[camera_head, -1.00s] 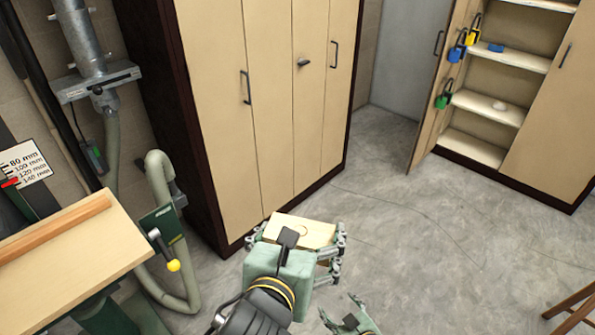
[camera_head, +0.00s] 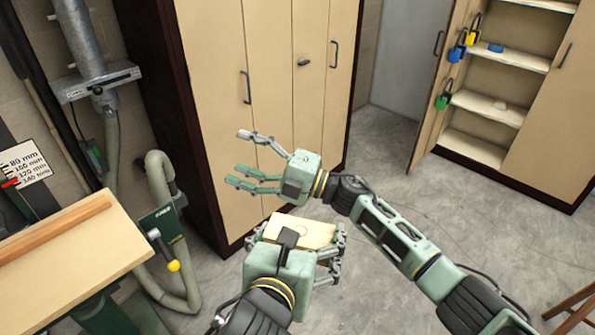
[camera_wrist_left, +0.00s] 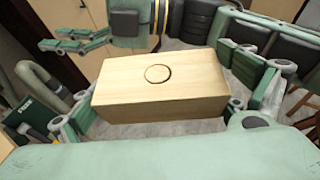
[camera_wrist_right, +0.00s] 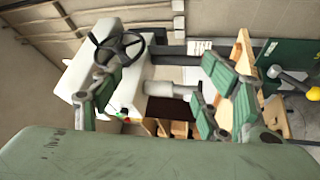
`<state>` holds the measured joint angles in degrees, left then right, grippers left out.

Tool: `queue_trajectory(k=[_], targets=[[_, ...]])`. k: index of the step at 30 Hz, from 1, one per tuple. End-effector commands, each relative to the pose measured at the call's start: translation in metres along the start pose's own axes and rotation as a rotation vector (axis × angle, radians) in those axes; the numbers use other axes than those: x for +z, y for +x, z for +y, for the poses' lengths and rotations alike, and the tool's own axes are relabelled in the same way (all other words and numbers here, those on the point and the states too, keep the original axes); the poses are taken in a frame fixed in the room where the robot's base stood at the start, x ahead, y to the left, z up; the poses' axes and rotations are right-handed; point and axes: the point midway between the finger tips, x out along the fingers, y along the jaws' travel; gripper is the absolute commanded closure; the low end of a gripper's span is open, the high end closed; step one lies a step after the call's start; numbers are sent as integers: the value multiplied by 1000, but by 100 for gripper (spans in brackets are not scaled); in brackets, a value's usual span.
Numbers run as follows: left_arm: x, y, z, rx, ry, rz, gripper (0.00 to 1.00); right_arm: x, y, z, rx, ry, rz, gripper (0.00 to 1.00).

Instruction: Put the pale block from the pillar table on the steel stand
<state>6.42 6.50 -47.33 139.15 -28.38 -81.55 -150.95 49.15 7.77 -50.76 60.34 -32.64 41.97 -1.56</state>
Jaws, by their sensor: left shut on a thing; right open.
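The pale block (camera_head: 310,233) is a light wooden block in the grasp of my left gripper (camera_head: 298,238), held above the floor in front of the tall cabinet. In the left wrist view the block (camera_wrist_left: 190,92) lies between the fingers, with a round ring mark on its top face. My right gripper (camera_head: 238,157) is open and empty, beyond and to the left of the block in the head view. Its open fingers also show in the left wrist view (camera_wrist_left: 72,42), apart from the block. I cannot make out the pillar table or the steel stand in these frames.
A tall closed cabinet (camera_head: 220,70) stands close behind my grippers. A machine with a wooden top (camera_head: 60,255) and a yellow-knobbed lever (camera_head: 173,266) is at the left. An open cabinet with padlocks (camera_head: 472,35) stands at the back right. The grey floor (camera_head: 480,235) between is clear.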

Motion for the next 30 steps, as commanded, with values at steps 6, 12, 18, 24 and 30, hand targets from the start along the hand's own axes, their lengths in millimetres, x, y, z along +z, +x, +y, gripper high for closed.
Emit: queue_trajectory(k=[6, 12, 18, 24, 30], targets=[[1, 0, 0, 0, 0, -2, 39, -104, 41, 56, -179, -369, 411, 31], [1, 0, 0, 0, 0, -2, 39, -174, 28, 62, -436, -683, 752, 31], [1, 0, 0, 0, 0, -2, 39, -198, -20, 58, -782, -951, 1030, 31], [1, 0, 0, 0, 0, -2, 39, -184, -79, 75, -1167, -1133, 1206, 31], [1, 0, 0, 0, 0, -2, 39, -169, -119, 100, -1434, -1205, 1274, 31]])
